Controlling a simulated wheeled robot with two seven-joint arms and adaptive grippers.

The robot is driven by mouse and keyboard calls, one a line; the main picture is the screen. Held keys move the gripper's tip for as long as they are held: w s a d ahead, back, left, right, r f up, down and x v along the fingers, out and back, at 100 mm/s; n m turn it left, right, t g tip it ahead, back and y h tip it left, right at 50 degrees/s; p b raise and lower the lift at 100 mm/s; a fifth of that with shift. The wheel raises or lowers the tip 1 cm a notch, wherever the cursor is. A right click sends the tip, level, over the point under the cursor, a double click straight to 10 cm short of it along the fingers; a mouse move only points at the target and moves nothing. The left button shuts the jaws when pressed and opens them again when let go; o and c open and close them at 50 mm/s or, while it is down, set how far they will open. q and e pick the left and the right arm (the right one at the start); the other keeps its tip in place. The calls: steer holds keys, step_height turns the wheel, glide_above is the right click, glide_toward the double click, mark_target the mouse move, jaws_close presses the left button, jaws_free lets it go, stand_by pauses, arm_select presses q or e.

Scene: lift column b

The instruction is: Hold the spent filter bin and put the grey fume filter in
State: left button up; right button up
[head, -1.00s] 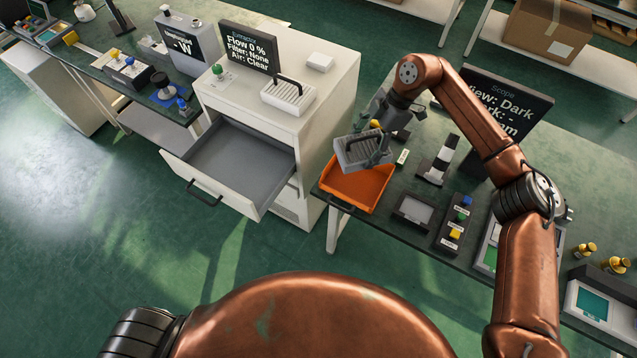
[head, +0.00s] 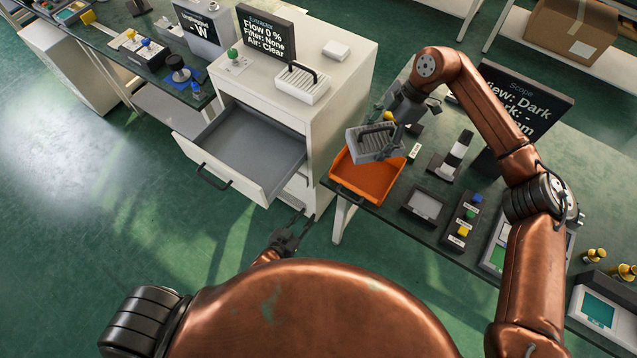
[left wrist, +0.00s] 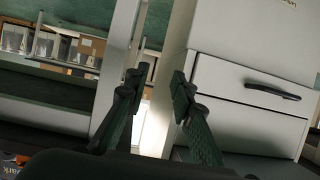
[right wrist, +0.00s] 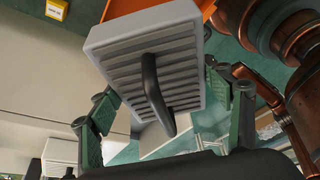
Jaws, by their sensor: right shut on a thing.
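The grey fume filter (head: 372,144), a ribbed block with a dark handle, is held by my right gripper (head: 392,140) above the orange spent filter bin (head: 362,190). In the right wrist view the filter (right wrist: 150,60) is between the fingers, its ribbed face and handle toward the camera. The orange bin stands at the bench's front edge, beside the white cabinet; its inside is partly hidden by the filter. My left gripper (head: 298,230) is low in front of the bench, left of and apart from the bin. Its fingers are spread and empty in the left wrist view (left wrist: 158,90).
The white extractor cabinet (head: 340,90) has an empty open drawer (head: 250,150) jutting forward. A white filter with a dark handle (head: 302,84) lies on top, by a screen reading "Filter: None" (head: 266,36). A scope screen, a button box (head: 462,222) and small devices crowd the bench right of the bin.

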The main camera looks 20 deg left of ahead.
mark_target(338, 164)
arm_select(q)
steer(key=w+d+r+t+h, duration=0.1)
steer(key=w+d+r+t, duration=0.1)
steer(key=r, duration=0.9)
steer(key=w+d+r+t+h, duration=0.1)
steer(key=w+d+r+t, duration=0.1)
steer(key=r, duration=0.9)
steer(key=x, duration=1.1)
steer(key=shift+w+d+r, duration=0.2)
steer(key=shift+d+r, duration=0.05)
steer(key=shift+r, duration=0.05)
steer(key=shift+c, duration=0.2)
jaws_close()
